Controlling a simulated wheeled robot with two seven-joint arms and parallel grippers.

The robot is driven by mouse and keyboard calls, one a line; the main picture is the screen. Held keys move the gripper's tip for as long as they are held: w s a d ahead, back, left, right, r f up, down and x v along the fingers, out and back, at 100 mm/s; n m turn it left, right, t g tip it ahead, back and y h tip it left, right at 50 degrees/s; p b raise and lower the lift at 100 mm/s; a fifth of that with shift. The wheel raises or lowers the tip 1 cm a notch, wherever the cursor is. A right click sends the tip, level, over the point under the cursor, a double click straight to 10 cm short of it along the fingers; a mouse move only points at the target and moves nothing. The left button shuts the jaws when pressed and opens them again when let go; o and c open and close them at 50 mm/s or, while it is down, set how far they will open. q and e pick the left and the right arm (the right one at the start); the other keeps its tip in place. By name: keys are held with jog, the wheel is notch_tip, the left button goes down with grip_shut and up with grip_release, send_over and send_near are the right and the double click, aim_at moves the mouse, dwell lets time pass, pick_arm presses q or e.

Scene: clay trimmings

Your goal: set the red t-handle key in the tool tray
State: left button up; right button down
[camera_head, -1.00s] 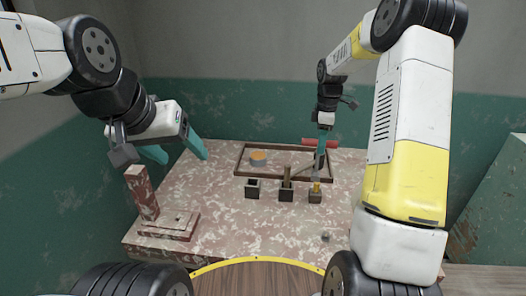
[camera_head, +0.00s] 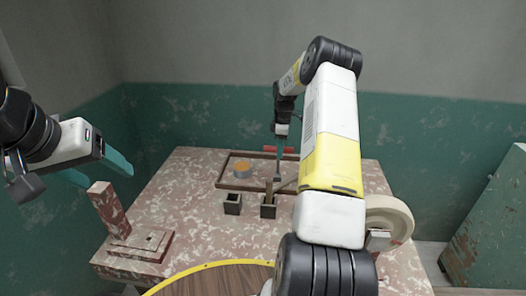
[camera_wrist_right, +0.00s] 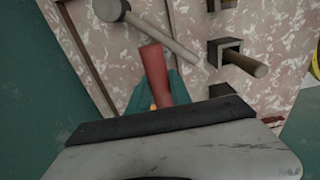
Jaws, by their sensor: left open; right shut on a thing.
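The red t-handle key shows its red bar (camera_head: 278,150) in the head view, behind my right gripper (camera_head: 281,168). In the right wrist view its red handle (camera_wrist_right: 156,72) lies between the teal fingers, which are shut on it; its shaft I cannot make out. The tool tray (camera_head: 240,189) is a wooden-rimmed tray at the back of the table; my right gripper is at its right part, its height above it unclear. My left gripper (camera_head: 105,168) is open and empty, left of the table.
An orange-topped round item (camera_head: 242,169) sits in the tray. A mallet (camera_wrist_right: 165,35) lies near the held key. Dark holders stand in front, one empty (camera_head: 232,206), one with a wooden handle (camera_head: 268,209). A mottled post (camera_head: 107,208) stands left, a beige disc (camera_head: 397,216) right.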

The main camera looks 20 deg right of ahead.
aim_at(278, 164)
jog(key=shift+f, duration=2)
jog(key=c, duration=1.2)
grip_release()
jog(key=shift+o, duration=0.2)
